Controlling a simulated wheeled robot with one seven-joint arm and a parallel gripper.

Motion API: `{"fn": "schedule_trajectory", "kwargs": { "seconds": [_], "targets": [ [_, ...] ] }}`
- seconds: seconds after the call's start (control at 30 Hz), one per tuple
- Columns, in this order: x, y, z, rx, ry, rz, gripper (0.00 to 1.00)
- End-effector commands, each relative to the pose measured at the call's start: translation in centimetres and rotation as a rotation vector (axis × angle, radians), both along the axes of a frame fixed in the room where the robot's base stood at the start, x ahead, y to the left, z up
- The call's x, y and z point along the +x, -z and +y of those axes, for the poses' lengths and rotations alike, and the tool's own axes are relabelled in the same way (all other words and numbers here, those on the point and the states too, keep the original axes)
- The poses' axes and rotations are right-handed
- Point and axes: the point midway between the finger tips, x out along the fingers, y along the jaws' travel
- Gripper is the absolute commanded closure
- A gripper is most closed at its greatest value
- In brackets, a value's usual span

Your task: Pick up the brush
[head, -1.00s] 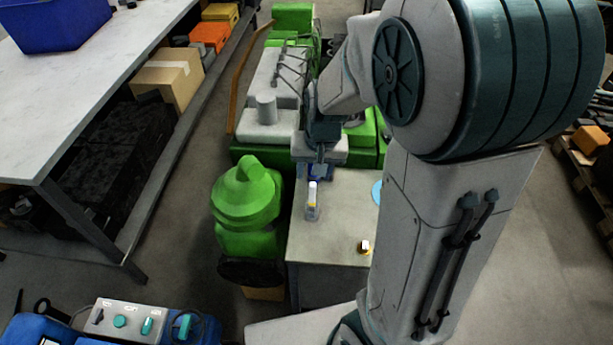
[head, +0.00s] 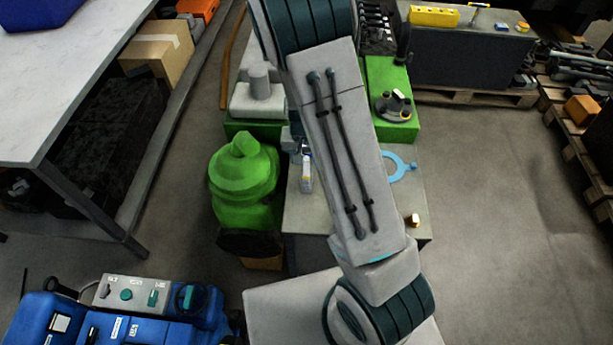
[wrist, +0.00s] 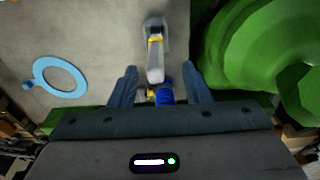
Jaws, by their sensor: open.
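I cannot surely tell which thing is the brush. A pale upright bottle-like thing with a yellow band (head: 306,178) stands on the grey bench top (head: 300,215), left of my arm. It also shows in the wrist view (wrist: 155,58), its near end just ahead of the space between my fingertips. A ribbed blue piece (wrist: 163,97) with some yellow beside it lies between my fingers, partly hidden by the gripper body. My gripper (wrist: 159,84) is open, with a finger on each side of these things. In the head view my arm hides most of the gripper.
A light-blue ring (head: 400,167) and a small brass piece (head: 413,220) lie on the bench to the right. A green rounded machine part (head: 243,180) stands close on the left. Green engine parts (head: 392,100) rise behind. Open floor (head: 490,200) lies to the right.

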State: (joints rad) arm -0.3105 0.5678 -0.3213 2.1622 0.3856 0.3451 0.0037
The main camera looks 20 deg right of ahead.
Motion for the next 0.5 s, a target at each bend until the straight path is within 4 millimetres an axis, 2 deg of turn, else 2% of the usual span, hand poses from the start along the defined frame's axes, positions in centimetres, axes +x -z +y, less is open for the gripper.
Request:
{"fn": "schedule_trajectory", "kwargs": {
  "seconds": [0.27, 0.5],
  "targets": [
    [0.2, 1.5, -0.4, 0.000, 0.002, 0.001, 0.56],
    [0.8, 4.4, -0.9, 0.000, 0.002, 0.002, 0.56]
  ]
}}
